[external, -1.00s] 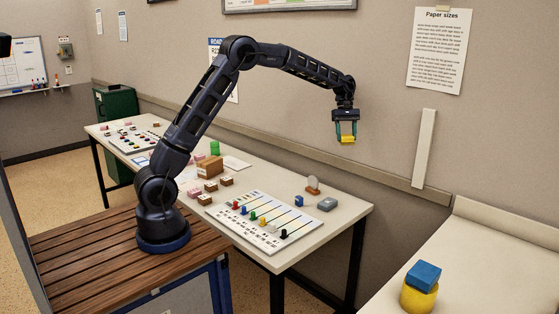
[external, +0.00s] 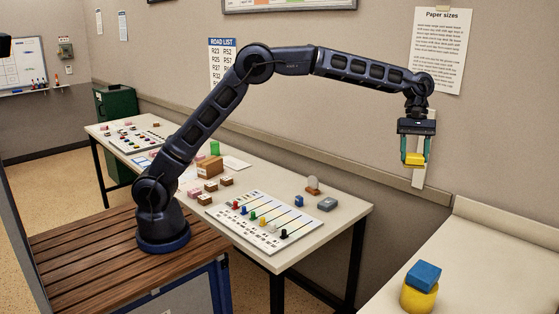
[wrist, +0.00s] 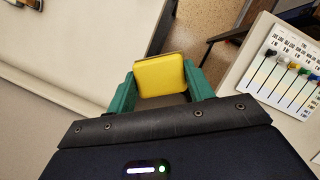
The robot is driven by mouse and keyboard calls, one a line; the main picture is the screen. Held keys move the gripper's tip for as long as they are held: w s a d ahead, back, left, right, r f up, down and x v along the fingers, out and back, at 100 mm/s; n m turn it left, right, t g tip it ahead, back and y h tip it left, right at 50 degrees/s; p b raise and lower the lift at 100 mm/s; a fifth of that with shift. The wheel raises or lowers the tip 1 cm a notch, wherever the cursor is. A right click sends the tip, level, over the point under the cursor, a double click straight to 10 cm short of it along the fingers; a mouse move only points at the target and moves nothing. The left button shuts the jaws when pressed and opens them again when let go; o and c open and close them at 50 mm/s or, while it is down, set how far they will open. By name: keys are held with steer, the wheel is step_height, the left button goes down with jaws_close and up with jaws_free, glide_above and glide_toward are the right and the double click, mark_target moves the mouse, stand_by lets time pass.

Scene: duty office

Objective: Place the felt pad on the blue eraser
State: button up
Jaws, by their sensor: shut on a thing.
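My gripper (external: 415,152) is shut on a yellow block, which I take as the felt pad (external: 414,160), and holds it high in the air near the back wall. In the wrist view the felt pad (wrist: 160,75) sits between the two green fingers of my gripper (wrist: 161,92). A blue block, which I take as the blue eraser (external: 424,273), lies on top of a yellow round block (external: 419,297) on the right-hand table. It is below my gripper and nearer the camera, well apart from the pad.

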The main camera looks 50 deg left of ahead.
steer(key=s+d+r+m, duration=0.1)
steer(key=s+d+r, duration=0.2)
steer(key=s+d, duration=0.8)
steer(key=r+m+y, duration=0.1)
steer(key=r, duration=0.1)
glide_above(425, 274)
steer(key=w, duration=0.2)
steer(key=shift+m+g, duration=0.3)
steer(key=f, duration=1.9)
steer(key=shift+s+a+f, duration=0.15)
steer(key=shift+a+f, duration=0.25)
steer(key=shift+f, duration=0.1)
steer(key=o, duration=1)
steer(key=shift+c, duration=0.2)
steer(key=v, duration=1.2)
